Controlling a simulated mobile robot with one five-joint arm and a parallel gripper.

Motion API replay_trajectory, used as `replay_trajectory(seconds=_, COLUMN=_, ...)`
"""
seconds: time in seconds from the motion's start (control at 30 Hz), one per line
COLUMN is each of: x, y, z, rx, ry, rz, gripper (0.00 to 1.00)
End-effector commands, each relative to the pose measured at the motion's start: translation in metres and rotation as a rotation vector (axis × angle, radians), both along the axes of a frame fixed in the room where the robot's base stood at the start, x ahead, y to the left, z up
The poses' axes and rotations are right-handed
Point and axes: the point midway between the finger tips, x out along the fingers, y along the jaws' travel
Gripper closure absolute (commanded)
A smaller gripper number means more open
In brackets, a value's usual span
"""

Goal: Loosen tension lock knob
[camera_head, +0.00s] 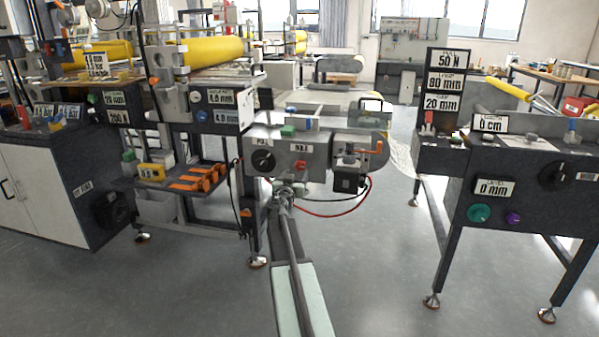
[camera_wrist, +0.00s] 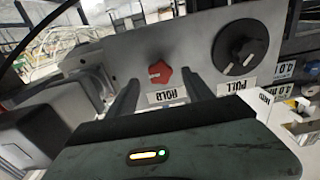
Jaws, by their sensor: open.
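A red lobed knob (camera_wrist: 160,72) sits on a grey panel face (camera_wrist: 195,75) beside a label reading HOLD; it looks like the tension lock knob. In the head view the red knob (camera_head: 301,165) is on the front of the middle machine. In the wrist view, which is upside down, my gripper (camera_wrist: 160,79) is open, with one dark finger on each side of the red knob's outline. The gap looks empty, and I cannot tell how far the fingertips are from the panel. In the head view my gripper (camera_head: 287,189) is small, just below the panel.
A black dial (camera_wrist: 240,47) labelled PULL is beside the red knob; the dial also shows in the head view (camera_head: 264,160). A dark motor box (camera_head: 348,179) and a red cable (camera_head: 330,213) are to the right. A green button (camera_head: 288,130) sits above.

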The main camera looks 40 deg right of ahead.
Motion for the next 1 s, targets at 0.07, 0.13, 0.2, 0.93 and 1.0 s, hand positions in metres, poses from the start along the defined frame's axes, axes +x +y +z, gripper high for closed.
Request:
replay_trajectory(seconds=0.07, x=0.012, y=-0.016, z=0.0, rx=0.0, ry=0.0, rz=0.0, gripper=0.4)
replay_trajectory(seconds=0.13, x=0.019, y=-0.027, z=0.0, rx=0.0, ry=0.0, rz=0.0, gripper=0.4)
replay_trajectory(seconds=0.2, x=0.024, y=-0.037, z=0.0, rx=0.0, ry=0.0, rz=-0.001, gripper=0.4)
replay_trajectory(seconds=0.93, x=0.027, y=-0.043, z=0.0, rx=-0.005, ry=0.01, rz=0.002, gripper=1.0)
replay_trajectory(seconds=1.0, x=0.027, y=-0.042, z=0.0, rx=-0.012, ry=0.021, rz=0.002, gripper=1.0)
